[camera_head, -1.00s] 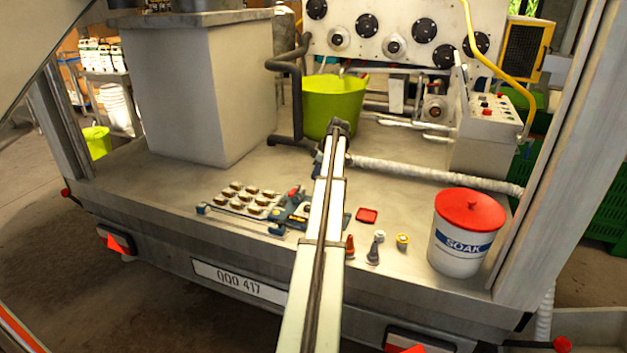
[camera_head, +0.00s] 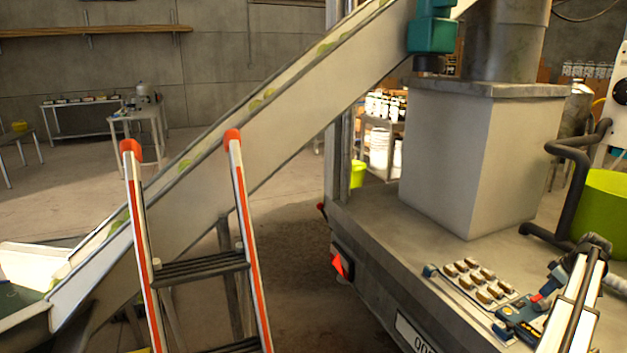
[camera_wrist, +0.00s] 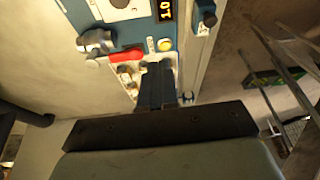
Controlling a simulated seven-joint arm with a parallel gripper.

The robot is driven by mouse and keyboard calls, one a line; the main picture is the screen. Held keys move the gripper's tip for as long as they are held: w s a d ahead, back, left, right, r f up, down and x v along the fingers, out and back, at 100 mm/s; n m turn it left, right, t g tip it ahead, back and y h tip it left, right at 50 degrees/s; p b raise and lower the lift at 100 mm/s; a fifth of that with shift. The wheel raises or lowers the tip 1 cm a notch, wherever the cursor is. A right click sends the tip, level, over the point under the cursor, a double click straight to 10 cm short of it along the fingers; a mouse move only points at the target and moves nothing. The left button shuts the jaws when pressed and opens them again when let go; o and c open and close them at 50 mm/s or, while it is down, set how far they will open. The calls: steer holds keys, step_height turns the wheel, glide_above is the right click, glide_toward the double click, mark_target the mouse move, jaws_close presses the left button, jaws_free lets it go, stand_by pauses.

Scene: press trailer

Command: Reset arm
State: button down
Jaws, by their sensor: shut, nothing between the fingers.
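My arm (camera_head: 574,308) reaches in from the lower right of the head view, over the trailer deck. My gripper (camera_wrist: 158,85) shows in the wrist view with its two dark fingers together and empty. Past the fingertips is a blue device with a red lever (camera_wrist: 126,55), a yellow button and a small display. What seems to be the same blue device (camera_head: 513,328) lies on the deck left of my arm in the head view. The gripper's fingers cannot be made out in the head view, and I cannot tell how far they are from the device.
Several small round parts in a rack (camera_head: 467,277) lie beside the device. A large grey block (camera_head: 450,160) and a green tub (camera_head: 608,215) stand on the deck. A ladder (camera_head: 245,250) and a sloping conveyor (camera_head: 270,130) are at left, with open floor behind.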

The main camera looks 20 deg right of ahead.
steer(key=w+a+f+g, duration=0.1)
steer(key=w+a+f, duration=0.5)
steer(key=a, duration=0.5)
steer(key=w+a+f, duration=0.3)
steer(key=w+a, duration=0.5)
steer(key=a, duration=0.3)
steer(key=w+a+f+g, duration=0.1)
steer(key=w+a+f, duration=0.5)
steer(key=a, duration=0.5)
steer(key=w+a+f+g, duration=0.1)
steer(key=a+f, duration=0.3)
steer(key=a, duration=1.2)
steer(key=a+f, duration=0.3)
steer(key=a, duration=1.3)
steer(key=s+a+f+g, duration=0.15)
steer(key=s+a, duration=0.25)
steer(key=a, duration=0.4)
steer(key=s+a+f+t, duration=0.1)
steer(key=s+a+f, duration=0.15)
steer(key=a, duration=0.45)
steer(key=s+f+g, duration=0.3)
steer(key=s+f, duration=0.7)
steer(key=s, duration=0.5)
steer(key=s+f+g, duration=0.4)
steer(key=s+f, duration=0.6)
steer(key=s, duration=0.5)
steer(key=shift+m+h, duration=0.3)
steer(key=shift+m, duration=0.1)
